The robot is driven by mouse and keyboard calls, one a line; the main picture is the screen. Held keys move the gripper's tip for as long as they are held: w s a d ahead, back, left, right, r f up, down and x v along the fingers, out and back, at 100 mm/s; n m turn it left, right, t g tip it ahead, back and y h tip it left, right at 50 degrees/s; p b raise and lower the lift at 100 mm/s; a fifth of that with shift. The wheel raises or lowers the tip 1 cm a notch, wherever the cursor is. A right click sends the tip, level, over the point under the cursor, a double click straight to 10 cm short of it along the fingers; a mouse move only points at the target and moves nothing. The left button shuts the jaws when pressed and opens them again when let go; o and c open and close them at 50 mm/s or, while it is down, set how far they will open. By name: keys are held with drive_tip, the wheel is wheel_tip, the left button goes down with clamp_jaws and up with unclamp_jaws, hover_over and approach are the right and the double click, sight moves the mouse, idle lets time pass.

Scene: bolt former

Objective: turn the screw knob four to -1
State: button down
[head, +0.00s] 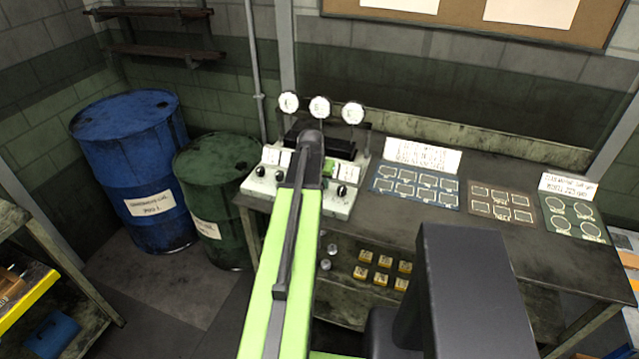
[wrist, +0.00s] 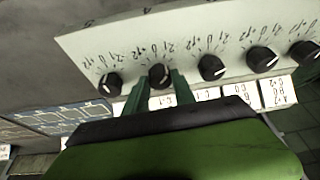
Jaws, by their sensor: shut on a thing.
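In the wrist view, a row of black screw knobs with white pointer marks lines a pale panel (wrist: 200,35). My gripper (wrist: 160,80) has its two green fingers closed on either side of one knob (wrist: 159,75), second from the left in that view. Its pointer mark is small and partly hard to read. A neighbouring knob (wrist: 110,85) stands free on the left, and another knob (wrist: 211,68) stands free on the right. In the head view, the white control box (head: 335,207) stands on the bench; my arm hides the gripper and the middle knobs.
Three round gauges (head: 319,107) stand above the box. A blue drum (head: 130,165) and a green drum (head: 215,170) are on the left. The bench (head: 400,225) holds flat boards (head: 415,187) to the right of the box. White label cards (wrist: 278,92) sit close below the knobs.

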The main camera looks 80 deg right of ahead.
drive_tip(key=shift+d+n+t, duration=0.15)
drive_tip(key=shift+n+t, duration=0.25)
drive_tip(key=shift+n, duration=0.7)
drive_tip(key=c, duration=1.1)
unclamp_jaws()
drive_tip(key=shift+o, duration=0.2)
drive_tip(key=shift+r, duration=0.1)
drive_tip(key=p+v, duration=1.6)
drive_tip(key=v, duration=0.1)
drive_tip(key=shift+a, duration=0.2)
